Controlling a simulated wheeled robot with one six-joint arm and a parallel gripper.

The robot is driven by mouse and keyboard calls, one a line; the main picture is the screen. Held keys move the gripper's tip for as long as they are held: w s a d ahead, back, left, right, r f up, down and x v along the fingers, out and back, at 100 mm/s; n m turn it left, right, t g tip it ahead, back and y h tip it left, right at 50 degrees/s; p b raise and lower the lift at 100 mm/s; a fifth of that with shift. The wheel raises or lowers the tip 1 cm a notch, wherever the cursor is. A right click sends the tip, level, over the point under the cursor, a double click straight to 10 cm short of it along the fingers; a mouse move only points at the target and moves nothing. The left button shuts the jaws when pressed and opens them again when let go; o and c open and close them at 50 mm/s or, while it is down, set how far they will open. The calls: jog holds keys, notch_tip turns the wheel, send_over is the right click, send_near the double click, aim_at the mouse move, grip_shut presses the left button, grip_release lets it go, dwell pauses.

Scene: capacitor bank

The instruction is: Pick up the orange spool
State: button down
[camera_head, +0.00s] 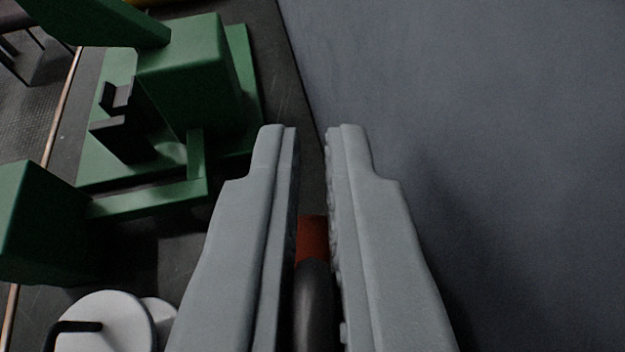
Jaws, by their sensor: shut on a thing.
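My gripper (311,140) points away from me in the middle of the view, its two grey fingers a narrow gap apart. It is shut on the orange spool (313,238), of which a small dark orange-red part shows between the fingers. A dark rounded piece (315,305) sits just nearer than the orange part, also between the fingers. The fingers hide the rest of the spool, and I cannot tell whether it touches a surface below.
A green metal machine frame (195,80) stands at the upper left, with a green block (40,225) at the left edge. A white disc (105,325) with a black handle is at the lower left. A plain grey-blue surface (480,130) fills the right side. Dark floor shows between.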

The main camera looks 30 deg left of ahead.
jog(key=s+d, duration=0.4)
jog(key=s, duration=0.4)
jog(key=s+d, duration=0.4)
jog(key=s, duration=0.4)
jog(key=shift+r, duration=0.2)
jog(key=shift+d, duration=0.1)
jog(key=shift+r, duration=3.4)
notch_tip(320, 180, down, 7)
jog(key=shift+r, duration=0.1)
jog(key=w+a, duration=0.2)
jog(key=w, duration=0.3)
jog(key=w+a, duration=0.3)
jog(key=w, duration=0.3)
jog(key=w+a, duration=0.3)
jog(key=w, duration=0.2)
jog(key=shift+w+a+f, duration=0.15)
jog(key=shift+a+f, duration=0.05)
notch_tip(320, 180, down, 7)
jog(key=shift+f, duration=2.15)
